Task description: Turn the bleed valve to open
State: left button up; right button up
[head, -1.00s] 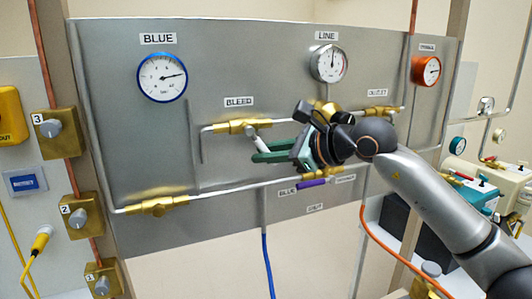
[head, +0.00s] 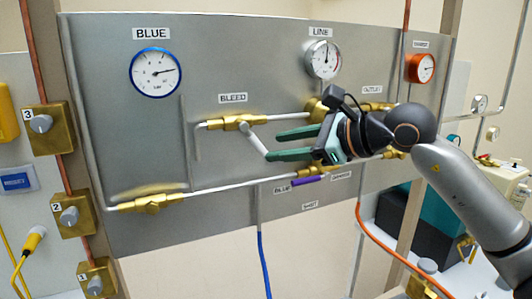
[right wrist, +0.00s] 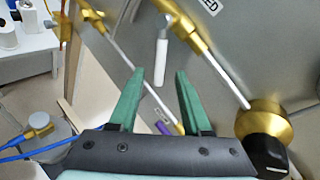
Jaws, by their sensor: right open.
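The brass bleed valve (head: 235,123) sits on the grey panel under the BLEED label (head: 233,98). Its white lever (head: 256,144) slants down and to the right. My right gripper (head: 271,146) is open, its green fingers pointing left, with the lower fingertip close to the lever's end. In the right wrist view the lever (right wrist: 161,60) shows just beyond and between the open fingertips (right wrist: 159,73), below the brass valve body (right wrist: 184,26). Nothing is between the fingers' inner faces. I cannot tell whether a finger touches the lever. My left gripper is out of view.
A blue gauge (head: 155,72), a LINE gauge (head: 323,59) and an orange gauge (head: 420,68) sit above. A lower pipe carries another brass valve (head: 152,203). A purple lever (head: 308,180) is below my gripper. A black knob (right wrist: 268,155) is close at right in the wrist view.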

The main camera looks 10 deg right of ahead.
jog(key=v, duration=0.6)
jog(key=shift+s+d+b, duration=0.25)
jog(key=shift+s+b, duration=0.05)
jog(key=shift+b, duration=0.1)
